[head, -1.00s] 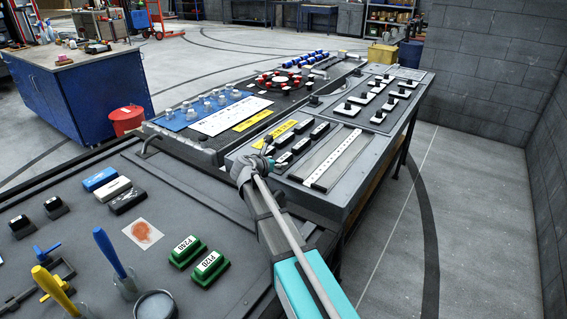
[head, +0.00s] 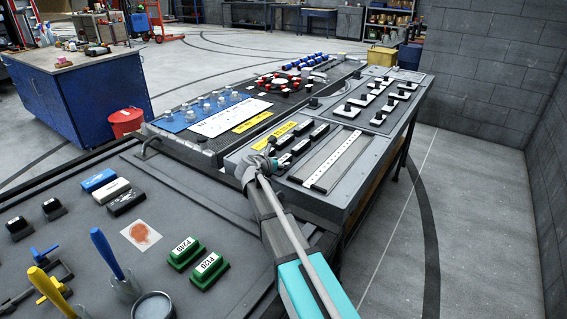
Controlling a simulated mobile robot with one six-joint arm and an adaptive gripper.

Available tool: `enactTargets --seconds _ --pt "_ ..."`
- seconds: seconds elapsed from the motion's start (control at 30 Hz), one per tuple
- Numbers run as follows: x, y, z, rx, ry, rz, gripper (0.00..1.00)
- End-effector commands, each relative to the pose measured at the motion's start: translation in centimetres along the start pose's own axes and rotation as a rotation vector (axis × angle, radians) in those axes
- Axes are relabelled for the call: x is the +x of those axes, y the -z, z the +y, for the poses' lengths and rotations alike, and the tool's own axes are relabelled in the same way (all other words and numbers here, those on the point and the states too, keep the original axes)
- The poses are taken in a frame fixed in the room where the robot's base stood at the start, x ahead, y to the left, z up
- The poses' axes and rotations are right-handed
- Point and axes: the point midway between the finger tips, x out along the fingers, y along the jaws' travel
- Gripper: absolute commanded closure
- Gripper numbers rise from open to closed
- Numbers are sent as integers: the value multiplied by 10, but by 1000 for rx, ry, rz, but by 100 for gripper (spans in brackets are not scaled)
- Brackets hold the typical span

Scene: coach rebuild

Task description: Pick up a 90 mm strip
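A row of short dark bar-like pieces with white edges (head: 302,146) sits beside a yellow label (head: 274,136) on the grey bench panel. A long white strip with dotted marks (head: 334,160) lies to their right on the same panel. I cannot tell which piece measures 90 mm. My gripper (head: 268,163) is at the near left corner of this panel, close to the nearest dark piece (head: 283,161). It is small and seen from behind along my arm, so its fingers, and any contact, cannot be made out.
Several black-knobbed pieces (head: 384,98) stand farther back on the panel. A white sheet (head: 231,117) and blue mat (head: 185,118) with small bottles lie to the left. The near bench holds green blocks (head: 186,253) and upright handled tools (head: 113,258). Floor to the right is clear.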

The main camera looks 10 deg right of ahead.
Motion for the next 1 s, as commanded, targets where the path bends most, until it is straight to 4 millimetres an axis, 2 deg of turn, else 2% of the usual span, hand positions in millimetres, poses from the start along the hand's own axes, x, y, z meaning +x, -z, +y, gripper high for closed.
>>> enactTargets --seconds 0.03,0.3,0.73,1.0 --pt "0 0 0 0 0 0 52" --pt "0 0 0 0 0 0 100" --pt "-1 -3 0 0 0 0 100" --pt "-6 -16 0 0 0 0 100"
